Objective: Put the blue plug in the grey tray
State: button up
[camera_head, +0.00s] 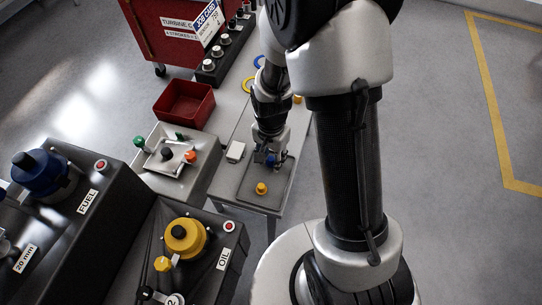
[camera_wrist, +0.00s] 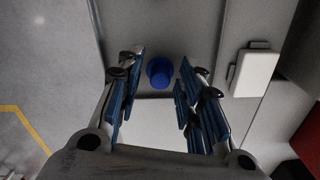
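The blue plug (camera_head: 271,160) is partly hidden by my gripper (camera_head: 270,155) in the head view. In the wrist view the blue plug (camera_wrist: 160,72) shows between the two fingers of my gripper (camera_wrist: 161,58). The gripper is open, with a gap on each side of the plug. How far the fingertips are above the surface is hard to tell.
A red bin (camera_head: 183,104) is behind the tray. FUEL and OIL blocks stand in front.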

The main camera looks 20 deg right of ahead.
jog(key=shift+r, duration=0.1)
notch_tip(320, 180, up, 12)
jog(key=p, duration=0.3)
notch_tip(320, 180, up, 12)
jog(key=n+t, duration=0.2)
jog(key=n, duration=0.3)
send_over(271, 158)
jog(key=s, duration=0.6)
jog(key=s+r+n+t, duration=0.2)
jog(key=s+r+n, duration=0.3)
jog(key=s, duration=0.4)
jog(key=shift+s+r+t, duration=0.3)
jog(key=shift+s+r, duration=0.05)
jog(key=shift+r, duration=0.55)
jog(key=shift+a, duration=0.1)
